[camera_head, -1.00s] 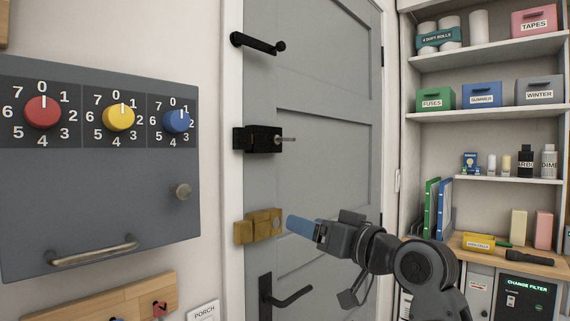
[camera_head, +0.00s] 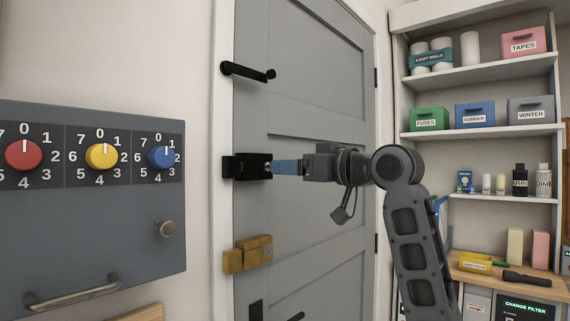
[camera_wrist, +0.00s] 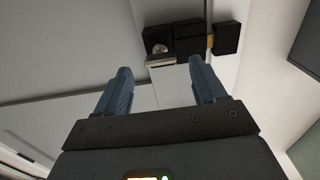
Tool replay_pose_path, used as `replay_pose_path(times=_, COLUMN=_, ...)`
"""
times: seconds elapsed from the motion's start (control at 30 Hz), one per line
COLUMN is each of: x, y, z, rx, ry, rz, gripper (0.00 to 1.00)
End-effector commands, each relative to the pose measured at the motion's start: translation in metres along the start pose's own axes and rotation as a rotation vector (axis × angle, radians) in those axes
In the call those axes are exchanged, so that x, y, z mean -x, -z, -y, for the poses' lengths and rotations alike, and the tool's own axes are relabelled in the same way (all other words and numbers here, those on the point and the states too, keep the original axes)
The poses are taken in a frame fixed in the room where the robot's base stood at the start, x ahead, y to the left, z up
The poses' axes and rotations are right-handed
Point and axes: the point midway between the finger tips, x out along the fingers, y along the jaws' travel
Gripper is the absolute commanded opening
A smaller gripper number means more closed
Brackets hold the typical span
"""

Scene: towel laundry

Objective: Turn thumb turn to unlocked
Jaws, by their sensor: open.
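A black lock body (camera_head: 247,166) is mounted on the grey door's left edge. In the wrist view, the black lock (camera_wrist: 190,38) is at the top, with a small silver turn piece (camera_wrist: 160,50) on it. In the head view my gripper largely hides this silver piece. My gripper (camera_head: 274,167) points left, its blue fingertips level with the lock and close to it. In the wrist view my gripper (camera_wrist: 160,68) is open, with the silver piece just beyond the gap between the fingertips. Contact cannot be told.
A brass lock (camera_head: 250,253) sits below on the door (camera_head: 310,110), and a black bolt handle (camera_head: 248,71) above. A grey cabinet with coloured dials (camera_head: 90,220) is at left. Stocked shelves (camera_head: 480,132) stand at right, behind my arm.

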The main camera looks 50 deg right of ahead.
Motion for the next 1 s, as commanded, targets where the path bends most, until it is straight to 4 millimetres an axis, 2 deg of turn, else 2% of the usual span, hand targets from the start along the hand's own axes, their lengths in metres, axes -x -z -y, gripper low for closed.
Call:
replay_pose_path(times=0.1, x=-0.015, y=0.001, z=0.0, rx=-0.001, ry=0.001, rz=0.001, gripper=0.7)
replay_pose_path(times=0.2, x=-0.023, y=0.001, z=0.0, rx=-0.001, ry=0.001, rz=0.0, gripper=0.7)
replay_pose_path(times=0.53, x=-0.027, y=0.0, z=0.0, rx=0.0, ry=0.0, rz=0.0, gripper=0.7)
replay_pose_path(times=1.0, x=-0.027, y=0.0, z=0.0, rx=0.0, ry=0.0, rz=0.0, gripper=0.26)
